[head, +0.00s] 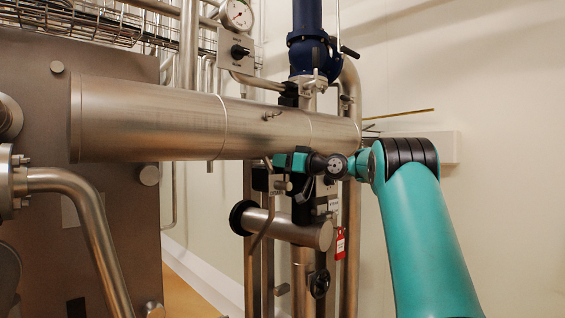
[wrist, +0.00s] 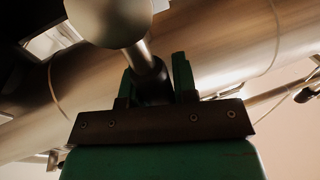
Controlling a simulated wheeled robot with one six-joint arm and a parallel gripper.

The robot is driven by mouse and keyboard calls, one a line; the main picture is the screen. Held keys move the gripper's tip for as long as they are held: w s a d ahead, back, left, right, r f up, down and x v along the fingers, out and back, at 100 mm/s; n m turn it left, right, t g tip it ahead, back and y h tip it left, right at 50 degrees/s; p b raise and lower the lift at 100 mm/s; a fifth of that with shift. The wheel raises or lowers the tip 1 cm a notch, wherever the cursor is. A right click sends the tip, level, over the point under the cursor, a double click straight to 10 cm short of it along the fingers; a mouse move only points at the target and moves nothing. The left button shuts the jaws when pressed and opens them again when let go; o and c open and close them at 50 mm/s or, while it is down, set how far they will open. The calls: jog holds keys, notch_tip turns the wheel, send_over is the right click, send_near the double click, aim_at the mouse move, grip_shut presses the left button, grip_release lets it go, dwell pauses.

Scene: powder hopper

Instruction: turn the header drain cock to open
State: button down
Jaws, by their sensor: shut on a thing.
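The header (head: 160,115) is a thick steel cylinder lying across the head view. A thin drain pipe (head: 256,240) hangs below it and bends downward. My gripper (head: 279,160) is at the header's underside, by the top of this pipe. In the wrist view my gripper (wrist: 157,82) has its two fingers on either side of a metal stem, shut on it. This stem, which I take for the drain cock handle (wrist: 138,55), ends in a large round knob (wrist: 108,15). In the head view the fingers hide most of the cock, and its turn position cannot be told.
A blue valve (head: 313,55) and a pressure gauge (head: 237,14) stand above the header. A capped horizontal pipe (head: 285,229), a black handwheel (head: 319,284) and a red tag (head: 340,243) are below. Vertical pipes crowd behind my gripper.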

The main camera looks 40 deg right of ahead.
jog(key=shift+s+d+r, duration=0.1)
jog(key=shift+d+r, duration=0.15)
jog(key=shift+d, duration=0.1)
jog(key=c, duration=0.9)
grip_release()
jog(key=shift+d+f, duration=0.1)
jog(key=shift+d, duration=0.05)
jog(key=shift+c, duration=0.2)
jog(key=shift+a+f, duration=0.1)
jog(key=shift+a, duration=0.1)
jog(key=b+v, duration=1.5)
jog(key=v, duration=0.2)
jog(key=shift+s, duration=0.15)
